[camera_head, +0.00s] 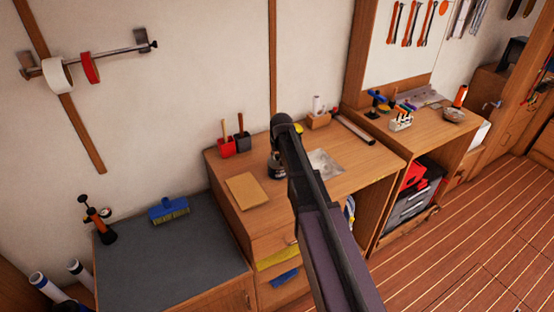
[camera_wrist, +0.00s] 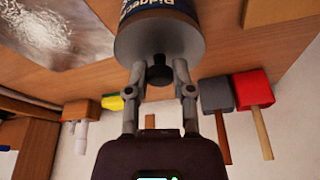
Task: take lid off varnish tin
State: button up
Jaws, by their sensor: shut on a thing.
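The varnish tin (camera_wrist: 165,20) has a dark blue label with pale lettering and a silver-grey lid (camera_wrist: 160,48) with a black knob (camera_wrist: 158,76). The wrist view is upside down, so the tin stands upright on the wooden bench. My gripper (camera_wrist: 158,68) is shut on the knob, one finger on each side. The lid appears to sit on the tin, with no gap visible. In the head view, the dark tin (camera_head: 276,168) is partly hidden by my arm, and the fingers cannot be made out.
A wooden holder (camera_head: 318,121) stands at the back. The bench front is mostly clear.

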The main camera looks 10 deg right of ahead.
aim_at(278, 155)
jog(key=shift+r, duration=0.1)
notch_tip(278, 155, up, 3)
jog(key=p, duration=0.3)
jog(key=shift+r, duration=0.15)
jog(key=s+r+p, duration=0.1)
jog(key=s+p, duration=0.1)
jog(key=s, duration=1.4)
jog(key=shift+d+r, duration=0.25)
jog(key=shift+d, duration=0.2)
jog(key=shift+d, duration=0.1)
